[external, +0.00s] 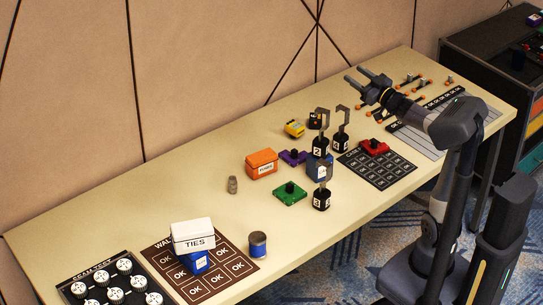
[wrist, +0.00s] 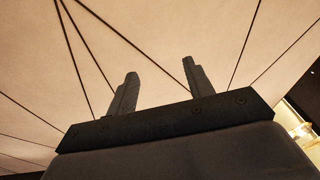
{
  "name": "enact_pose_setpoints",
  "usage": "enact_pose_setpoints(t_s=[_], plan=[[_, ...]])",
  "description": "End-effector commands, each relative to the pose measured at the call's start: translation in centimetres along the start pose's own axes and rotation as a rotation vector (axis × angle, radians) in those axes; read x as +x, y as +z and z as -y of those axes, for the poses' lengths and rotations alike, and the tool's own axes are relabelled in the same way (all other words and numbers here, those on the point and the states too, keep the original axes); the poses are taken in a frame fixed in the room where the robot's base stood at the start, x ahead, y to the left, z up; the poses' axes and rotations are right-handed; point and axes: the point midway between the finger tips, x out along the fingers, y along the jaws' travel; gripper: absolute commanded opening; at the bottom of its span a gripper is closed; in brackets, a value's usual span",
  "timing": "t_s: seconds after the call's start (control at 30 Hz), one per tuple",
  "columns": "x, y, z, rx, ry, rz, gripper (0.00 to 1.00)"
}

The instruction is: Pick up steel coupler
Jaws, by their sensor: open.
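A small grey-brown upright cylinder (external: 232,185) stands on the table left of the orange box; it looks most like the steel coupler, but it is too small to be sure. My gripper (external: 355,75) is open and empty, raised over the far right part of the table and pointing toward the wall. It is well to the right of the cylinder and far from it. In the wrist view my two fingers (wrist: 159,70) stand apart with only the panelled wall beyond them. No task object shows in the wrist view.
An orange box (external: 262,163), a green piece (external: 289,194) and black blocks with hooks (external: 341,142) crowd the table's middle. A white TIES box (external: 193,233) and a blue-grey can (external: 258,244) stand at the front left. Bare table surrounds the small cylinder.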

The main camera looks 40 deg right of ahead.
Motion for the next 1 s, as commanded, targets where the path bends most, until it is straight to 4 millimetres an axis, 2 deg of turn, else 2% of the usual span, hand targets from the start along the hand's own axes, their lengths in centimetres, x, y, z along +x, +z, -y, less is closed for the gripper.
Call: enact_pose_setpoints(t_s=[0.1, 0.27, 0.37, 0.47, 0.57, 0.73, 0.87, 1.0], plan=[[2.4, -1.9, 0.3, 0.010, 0.029, -0.086, 0.49], [6.4, -3.5, 1.9, 0.059, 0.052, -0.149, 0.49], [8.8, -4.4, 3.5, 0.103, 0.057, -0.181, 0.49], [11.4, -4.5, 6.5, 0.155, 0.037, -0.183, 0.49], [14.1, -1.8, 10.9, 0.179, -0.020, -0.112, 0.49], [16.7, 4.8, 20.4, 0.186, -0.143, 0.025, 0.49], [17.1, 9.9, 28.2, 0.175, -0.241, 0.129, 0.49], [16.1, 14.5, 35.7, 0.154, -0.337, 0.223, 0.49]])
